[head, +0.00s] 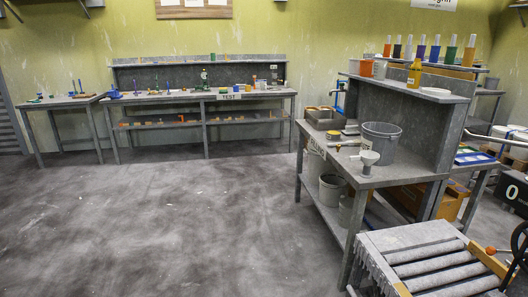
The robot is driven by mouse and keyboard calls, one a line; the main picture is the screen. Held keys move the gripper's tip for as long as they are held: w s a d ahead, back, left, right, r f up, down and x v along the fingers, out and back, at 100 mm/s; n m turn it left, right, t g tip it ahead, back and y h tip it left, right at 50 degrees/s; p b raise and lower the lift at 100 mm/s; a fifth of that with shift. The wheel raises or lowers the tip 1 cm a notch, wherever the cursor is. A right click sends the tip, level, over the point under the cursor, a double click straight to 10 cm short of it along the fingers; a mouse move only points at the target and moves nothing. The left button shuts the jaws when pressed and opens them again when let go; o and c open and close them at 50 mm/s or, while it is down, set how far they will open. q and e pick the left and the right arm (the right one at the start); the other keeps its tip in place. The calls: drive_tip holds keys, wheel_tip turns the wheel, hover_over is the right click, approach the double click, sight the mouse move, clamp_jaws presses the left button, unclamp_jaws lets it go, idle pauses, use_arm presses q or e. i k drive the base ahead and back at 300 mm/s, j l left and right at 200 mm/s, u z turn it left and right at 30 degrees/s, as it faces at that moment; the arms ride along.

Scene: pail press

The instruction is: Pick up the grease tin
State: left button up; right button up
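No grease tin can be made out for certain at this distance. A small round yellowish tin (333,135) stands on the grey workbench (405,170) at the right, left of a grey pail (381,143), and may be it. Its label is too small to read. Neither of my grippers is in view.
A pale funnel (368,158) stands at the bench's front edge, and a grey box (324,118) sits at its far left corner. A roller conveyor (435,262) stands at the lower right. A long test bench (205,97) lines the back wall. The floor (180,215) at left and middle is clear.

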sight(331, 134)
drive_tip(key=i+z, duration=0.2)
drive_tip(key=i, duration=0.25)
drive_tip(key=i+z, duration=0.2)
drive_tip(key=i, duration=0.3)
drive_tip(key=i+j+z, duration=0.1)
drive_tip(key=i+z, duration=0.15)
drive_tip(key=i, duration=0.2)
drive_tip(key=i+j+z, duration=0.2)
drive_tip(key=i, duration=0.25)
